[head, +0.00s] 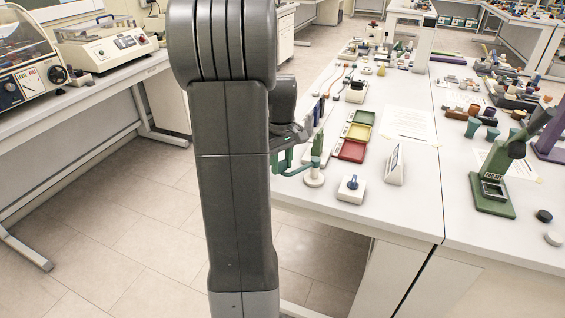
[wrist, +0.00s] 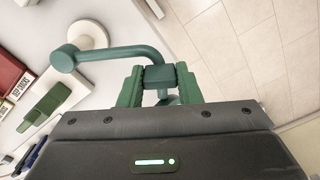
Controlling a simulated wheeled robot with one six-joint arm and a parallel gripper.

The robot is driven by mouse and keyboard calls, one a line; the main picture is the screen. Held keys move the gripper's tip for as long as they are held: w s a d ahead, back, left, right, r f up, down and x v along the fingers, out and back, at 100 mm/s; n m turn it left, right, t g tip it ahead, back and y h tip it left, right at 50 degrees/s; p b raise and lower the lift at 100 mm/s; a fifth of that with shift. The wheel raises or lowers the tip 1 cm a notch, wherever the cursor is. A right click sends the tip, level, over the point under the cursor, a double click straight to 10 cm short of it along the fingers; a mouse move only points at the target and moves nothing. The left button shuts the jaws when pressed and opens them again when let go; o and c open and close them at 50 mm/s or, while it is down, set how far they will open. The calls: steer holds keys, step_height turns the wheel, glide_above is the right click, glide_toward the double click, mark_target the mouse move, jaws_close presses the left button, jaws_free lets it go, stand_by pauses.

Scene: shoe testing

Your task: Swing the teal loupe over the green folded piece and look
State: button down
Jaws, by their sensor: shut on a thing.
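The teal loupe (wrist: 110,54) has a bent teal arm on a round white base (wrist: 88,34). My gripper (wrist: 158,76) is shut on the loupe's arm, near its outer end, in the wrist view. The lens end is mostly hidden behind my gripper. In the head view the teal loupe (head: 290,166) juts left from its white base (head: 314,180), past the table's left edge. The green folded piece (wrist: 46,103) lies on the table at the left of the wrist view, apart from the loupe.
A red tray (head: 350,151), yellow tray (head: 358,132) and green tray (head: 365,116) stand right of the loupe. A white block with a blue knob (head: 352,186) and a small tilted display (head: 395,165) are nearby. Bare floor (wrist: 240,40) lies beyond the table edge.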

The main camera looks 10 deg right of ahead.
steer(key=shift+w+a+r+m+p, duration=0.15)
steer(key=shift+w+m+p, duration=0.15)
steer(key=shift+w+m, duration=0.35)
steer(key=w+d+m+p, duration=0.3)
steer(key=w+m+p, duration=0.1)
steer(key=w+m, duration=0.5)
steer(key=shift+w+m, duration=0.25)
steer(key=shift+m, duration=0.5)
steer(key=shift+d, duration=0.1)
steer(key=c, duration=1)
jaws_free()
steer(key=shift+c, duration=0.2)
